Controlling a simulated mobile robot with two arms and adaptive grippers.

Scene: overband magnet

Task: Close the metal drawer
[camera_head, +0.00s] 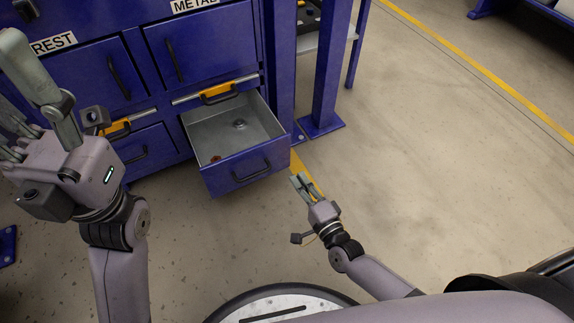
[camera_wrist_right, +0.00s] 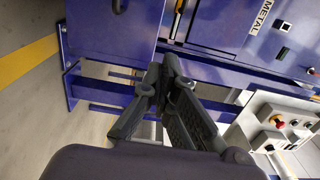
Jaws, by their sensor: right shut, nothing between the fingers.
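The metal drawer (camera_head: 247,168) is pulled out of the blue cabinet, under the door with the METAL label (camera_head: 193,4). Its front has a dark handle (camera_head: 252,172). Inside its grey tray lie a small round metal piece (camera_head: 239,125) and a small brownish piece (camera_head: 215,158). My right gripper (camera_head: 300,184) is shut and empty, to the right of the drawer front and apart from it. Its closed fingers also show in the right wrist view (camera_wrist_right: 152,84). My left gripper (camera_head: 22,85) is at the left, raised in front of the cabinet, fingers spread and empty.
The blue cabinet (camera_head: 90,75) has a REST door beside the METAL one, and another drawer (camera_head: 145,150) at lower left. A blue post (camera_head: 325,75) with a foot plate stands right of the open drawer. The floor (camera_head: 440,170) on the right is clear.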

